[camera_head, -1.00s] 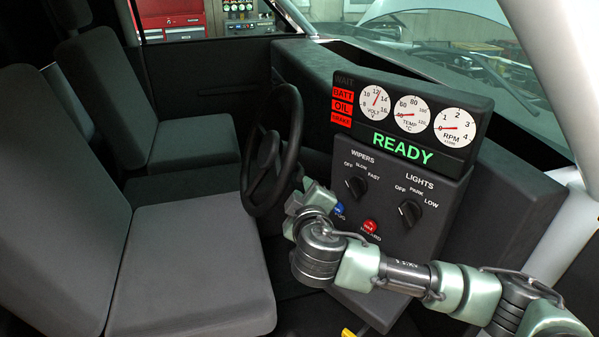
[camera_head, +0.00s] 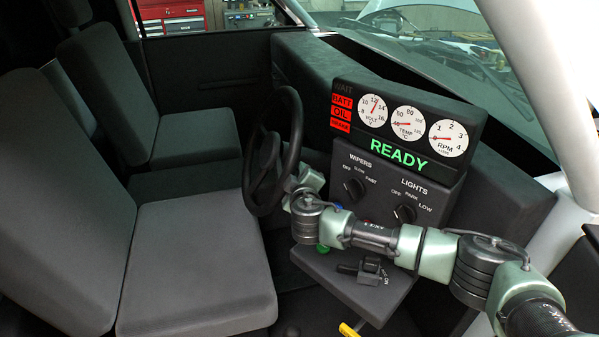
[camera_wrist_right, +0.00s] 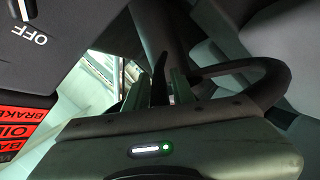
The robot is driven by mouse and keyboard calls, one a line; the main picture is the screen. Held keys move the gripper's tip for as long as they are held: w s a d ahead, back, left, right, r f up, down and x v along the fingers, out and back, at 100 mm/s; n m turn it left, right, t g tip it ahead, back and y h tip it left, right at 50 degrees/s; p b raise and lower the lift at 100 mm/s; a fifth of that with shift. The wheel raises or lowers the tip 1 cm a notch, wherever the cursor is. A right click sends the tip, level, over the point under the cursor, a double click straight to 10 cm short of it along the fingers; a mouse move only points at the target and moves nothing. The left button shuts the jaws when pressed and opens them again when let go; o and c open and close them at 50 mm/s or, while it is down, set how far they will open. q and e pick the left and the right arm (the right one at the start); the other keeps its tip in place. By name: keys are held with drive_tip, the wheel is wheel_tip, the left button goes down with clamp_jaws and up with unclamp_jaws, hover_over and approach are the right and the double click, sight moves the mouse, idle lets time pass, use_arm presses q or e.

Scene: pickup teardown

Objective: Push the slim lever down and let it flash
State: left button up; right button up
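A slim dark lever (camera_wrist_right: 159,70) stands up between the finger pads of my right gripper (camera_wrist_right: 158,92) in the right wrist view, with the dark steering column behind it. The fingers look apart, and I cannot tell whether either one touches the lever. In the head view my right gripper (camera_head: 308,178) is just right of the steering wheel (camera_head: 272,150), near the dash. The lever cannot be made out there. My left gripper is not in view.
The gauge panel (camera_head: 408,122) shows green READY and lit red BATT, OIL and BRAKE labels. The wiper knob (camera_head: 354,187) and light knob (camera_head: 405,213) are close above my right arm. A key switch (camera_head: 366,270) is below it. Grey seats (camera_head: 195,255) are at left.

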clamp_jaws()
idle(1.4)
